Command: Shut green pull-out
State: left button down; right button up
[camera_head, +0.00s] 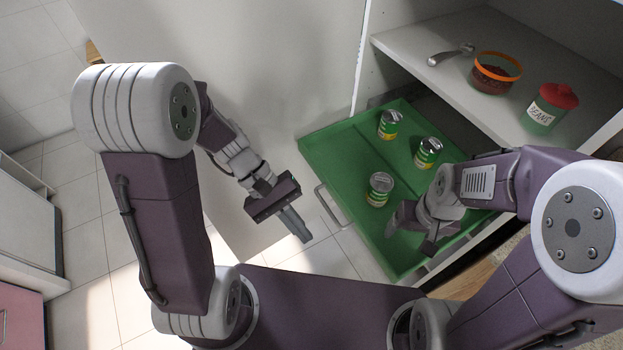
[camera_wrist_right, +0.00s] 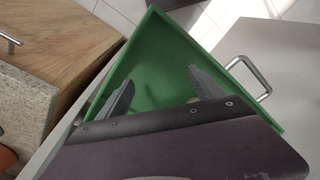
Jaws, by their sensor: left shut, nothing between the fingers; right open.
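The green pull-out (camera_head: 345,160) stands open below a grey shelf in the head view, and part of it shows in the right wrist view (camera_wrist_right: 160,45). Three green-labelled cans (camera_head: 378,189) stand upright in it. Its metal handle (camera_head: 331,207) is on the front edge and also shows in the right wrist view (camera_wrist_right: 258,77). My left gripper (camera_head: 300,236) is shut and empty, to the left of the handle and apart from it. My right gripper (camera_head: 408,238) is open and empty over the near part of the pull-out; its two fingers show in the wrist view (camera_wrist_right: 161,76).
The shelf (camera_head: 440,70) above the pull-out holds a metal scoop (camera_head: 452,55), an orange-rimmed bowl (camera_head: 496,72) and a red-lidded beans jar (camera_head: 551,108). A large pale panel (camera_head: 270,90) stands left of the pull-out. Tiled floor (camera_head: 90,210) is clear at left.

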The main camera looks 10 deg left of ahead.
jog(key=shift+w, duration=0.15)
pick_arm(q)
jog(key=w+a+n+t+h, duration=0.2)
jog(key=w+n+t+h, duration=0.4)
jog(key=w+n+h, duration=0.45)
pick_arm(e)
jog(key=shift+r, duration=0.1)
pick_arm(q)
jog(key=n+t+y, duration=0.3)
jog(key=n+t, duration=0.3)
send_near(318, 174)
jog(key=s+a+r, duration=0.1)
jog(key=s+r, duration=0.2)
jog(key=s, duration=0.1)
pick_arm(e)
jog(key=shift+a, duration=0.15)
jog(key=shift+r, duration=0.1)
pick_arm(q)
jog(key=s+a+f+n+t, duration=0.2)
jog(key=a+f+n+t, duration=0.1)
jog(key=a+f+n, duration=0.1)
jog(key=shift+y, duration=0.45)
jog(key=p+x, duration=0.2)
jog(key=x, duration=1.2)
jog(key=shift+w+d+r, duration=0.1)
jog(key=shift+r, duration=0.05)
pick_arm(e)
notch_tip(318, 174, up, 2)
